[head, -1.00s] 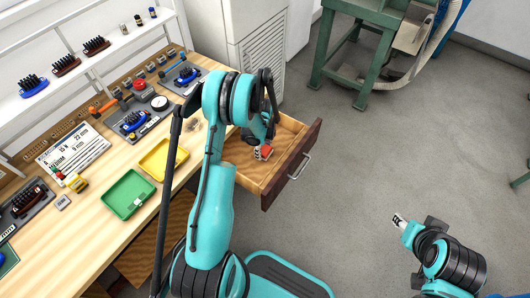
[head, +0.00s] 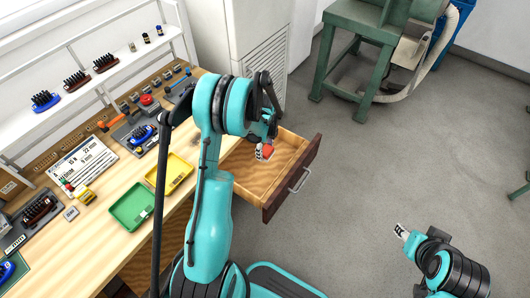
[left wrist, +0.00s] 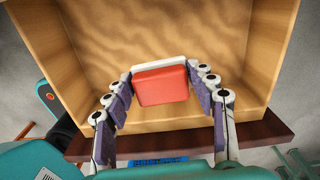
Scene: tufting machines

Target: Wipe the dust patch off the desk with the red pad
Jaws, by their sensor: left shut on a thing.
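The red pad (head: 266,151), with a white backing, is held between the fingertips of my left gripper (head: 263,153) above the open wooden drawer. In the left wrist view the red pad (left wrist: 160,85) sits between the two fingers of my left gripper (left wrist: 160,78), over the drawer's inside. The desk (head: 95,240) is pale wood. I cannot make out the dust patch; my left arm hides part of the desk top. My right gripper (head: 401,230) is at the lower right over the floor, and its fingers are too small to judge.
The open drawer (head: 296,178) sticks out from the desk. A green tray (head: 132,205) and a yellow tray (head: 179,174) lie on the desk left of my arm, with stamps and tools behind. A green metal stand (head: 365,25) is at the back.

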